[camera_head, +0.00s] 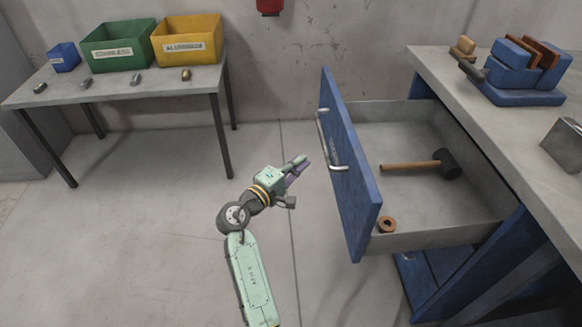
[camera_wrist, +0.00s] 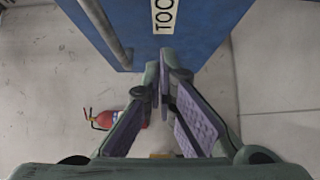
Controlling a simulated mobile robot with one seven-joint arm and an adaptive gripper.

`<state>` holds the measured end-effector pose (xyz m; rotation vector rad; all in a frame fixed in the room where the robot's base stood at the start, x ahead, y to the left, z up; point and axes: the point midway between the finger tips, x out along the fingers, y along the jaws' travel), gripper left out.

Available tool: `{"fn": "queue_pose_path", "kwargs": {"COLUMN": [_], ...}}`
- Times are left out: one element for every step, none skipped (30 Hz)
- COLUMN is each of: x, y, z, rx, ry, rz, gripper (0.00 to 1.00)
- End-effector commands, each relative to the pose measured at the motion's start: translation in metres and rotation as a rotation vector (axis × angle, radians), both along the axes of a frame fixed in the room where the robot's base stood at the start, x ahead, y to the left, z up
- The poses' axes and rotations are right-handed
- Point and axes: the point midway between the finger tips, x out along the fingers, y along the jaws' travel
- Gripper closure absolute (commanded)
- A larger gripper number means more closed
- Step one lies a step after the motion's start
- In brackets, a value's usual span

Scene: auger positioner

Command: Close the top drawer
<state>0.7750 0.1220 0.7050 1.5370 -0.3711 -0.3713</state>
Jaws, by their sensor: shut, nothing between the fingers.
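The top drawer is pulled well out of the workbench, its blue front (camera_head: 347,165) facing left and its grey interior (camera_head: 400,140) showing. A silver bar handle (camera_head: 328,142) runs along the front. My gripper (camera_head: 302,163) is just left of the drawer front, near the handle, with fingers pointing toward it. In the wrist view, the fingertips (camera_wrist: 163,80) are together below the blue front (camera_wrist: 185,30), with a "TOO" label and the handle (camera_wrist: 103,30) at upper left. The gripper holds nothing. I cannot tell whether it touches the front.
A mallet (camera_head: 425,164) and a small brown ring (camera_head: 387,224) lie in the drawer. The workbench top (camera_head: 480,100) carries a blue vise-like block (camera_head: 520,75). A table (camera_head: 130,85) with bins stands at the back left.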

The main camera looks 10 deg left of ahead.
Motion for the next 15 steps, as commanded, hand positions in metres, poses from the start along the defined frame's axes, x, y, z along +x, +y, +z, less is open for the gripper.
{"fn": "queue_pose_path", "kwargs": {"x": [0.011,0.016,0.024,0.030,0.035,0.040,0.040,0.041,0.043,0.044,0.045,0.046,0.047,0.047,0.048], "y": [-0.006,-0.009,-0.012,-0.015,-0.018,-0.023,-0.028,-0.033,-0.038,-0.041,-0.044,-0.048,-0.050,-0.051,-0.053], "z": [0.003,0.003,0.003,0.003,0.003,0.003,0.003,0.003,0.002,0.002,0.002,0.002,0.002,0.001,0.001], "rx": [0.000,0.000,0.001,0.001,0.001,0.001,0.000,0.000,0.001,0.001,0.001,0.001,0.001,0.001,0.001], "ry": [0.001,0.001,0.000,0.000,0.000,0.000,0.001,0.001,0.002,0.000,0.000,0.000,0.000,0.000,0.000], "rz": [-0.003,-0.002,-0.002,-0.002,-0.002,-0.002,-0.002,-0.001,-0.001,0.001,0.001,0.001,0.001,0.002,0.003], "gripper": [1.00,1.00,1.00,1.00,1.00,1.00,1.00,1.00,1.00,1.00,1.00,1.00,1.00,1.00,1.00]}}
